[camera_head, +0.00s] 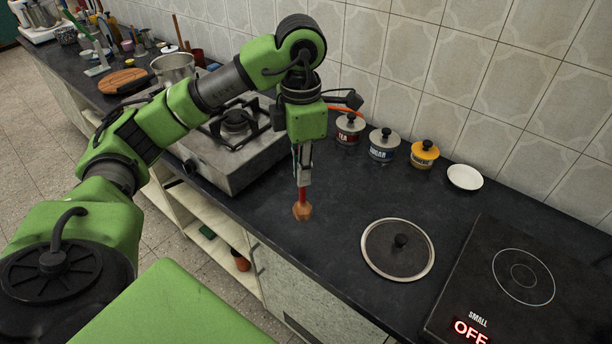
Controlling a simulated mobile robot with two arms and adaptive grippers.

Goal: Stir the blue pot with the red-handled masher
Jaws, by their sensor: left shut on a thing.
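My left gripper (304,174) hangs pointing down over the dark counter. It is shut on a masher with a red handle (302,195) and an orange-brown head (302,211). The masher is roughly upright, its head low over the counter between the gas stove and a round lid; I cannot tell whether it touches. No blue pot can be made out in this view. My right gripper is not in view.
A gas stove (235,165) stands left of the gripper. A round lid (372,266) lies to the right, before a hob (550,322) marked OFF. Several jars (382,151) and a white dish (465,177) line the wall. A steel pot (172,68) stands farther back.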

